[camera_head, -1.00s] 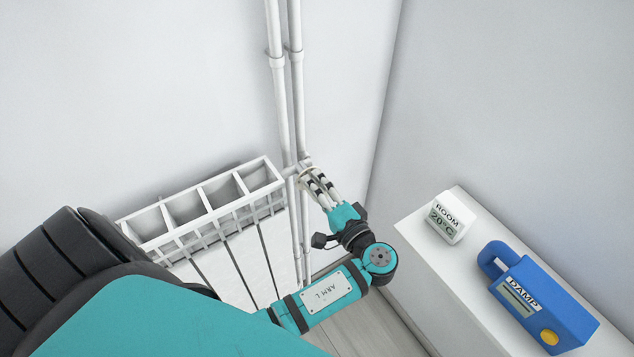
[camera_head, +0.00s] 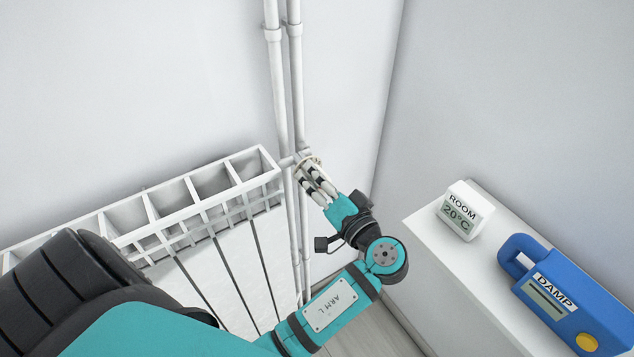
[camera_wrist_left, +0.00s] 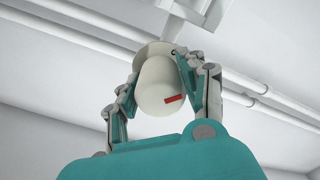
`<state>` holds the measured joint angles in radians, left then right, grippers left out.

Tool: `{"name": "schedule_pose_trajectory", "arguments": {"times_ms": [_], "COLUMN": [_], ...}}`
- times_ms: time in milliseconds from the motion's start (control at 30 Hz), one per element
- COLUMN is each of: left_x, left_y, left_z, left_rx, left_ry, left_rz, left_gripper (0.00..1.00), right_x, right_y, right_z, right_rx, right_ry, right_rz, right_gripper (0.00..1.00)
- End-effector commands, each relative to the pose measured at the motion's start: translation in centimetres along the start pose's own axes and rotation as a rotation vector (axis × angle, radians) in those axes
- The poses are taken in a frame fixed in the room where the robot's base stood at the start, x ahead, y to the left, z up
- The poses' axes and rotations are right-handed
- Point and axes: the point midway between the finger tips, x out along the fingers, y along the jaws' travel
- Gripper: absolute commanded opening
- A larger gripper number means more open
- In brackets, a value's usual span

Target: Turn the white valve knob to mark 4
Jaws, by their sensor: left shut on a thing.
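The white valve knob (camera_wrist_left: 163,88) sits between the two fingers of my left gripper (camera_wrist_left: 165,82) in the left wrist view. It has a red mark on its side and a pale disc behind it. My left gripper is shut on the knob, with one finger on each side. In the head view the left gripper (camera_head: 317,180) reaches to the valve beside the radiator's end, and its fingers mostly hide the knob. The scale numbers cannot be read. My right gripper is not in view.
A white radiator (camera_head: 215,206) stands on the left against the wall. Two white vertical pipes (camera_head: 280,90) run behind the valve. On the right, a white cabinet (camera_head: 440,250) bears a room thermometer (camera_head: 465,210) reading 20 °C and a blue damp meter (camera_head: 565,295).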

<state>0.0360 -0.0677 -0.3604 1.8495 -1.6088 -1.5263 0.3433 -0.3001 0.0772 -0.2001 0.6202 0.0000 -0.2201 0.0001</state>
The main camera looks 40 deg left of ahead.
Motion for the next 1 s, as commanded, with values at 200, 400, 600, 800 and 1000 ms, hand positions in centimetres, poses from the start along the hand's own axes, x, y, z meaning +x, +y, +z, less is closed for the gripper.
{"name": "schedule_pose_trajectory", "arguments": {"times_ms": [200,400,600,800,1000], "left_x": [0.1,0.1,0.1,0.0,0.0], "left_y": [-0.1,-0.1,-0.1,-0.1,-1.8], "left_z": [-0.1,-0.1,-0.1,-0.1,-1.4], "left_rx": [-0.005,-0.004,-0.003,-0.002,-0.008], "left_ry": [0.001,0.001,0.000,0.000,-0.001], "left_rz": [-0.003,-0.003,-0.002,-0.001,-0.001], "left_gripper": [0.09,0.48,0.65,0.65,0.65], "right_x": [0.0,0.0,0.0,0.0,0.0], "right_y": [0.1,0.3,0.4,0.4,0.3], "right_z": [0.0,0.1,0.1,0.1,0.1], "right_rx": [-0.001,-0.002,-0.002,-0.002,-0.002], "right_ry": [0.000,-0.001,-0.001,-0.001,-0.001], "right_rz": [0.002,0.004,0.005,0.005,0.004], "right_gripper": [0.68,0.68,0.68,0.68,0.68]}}
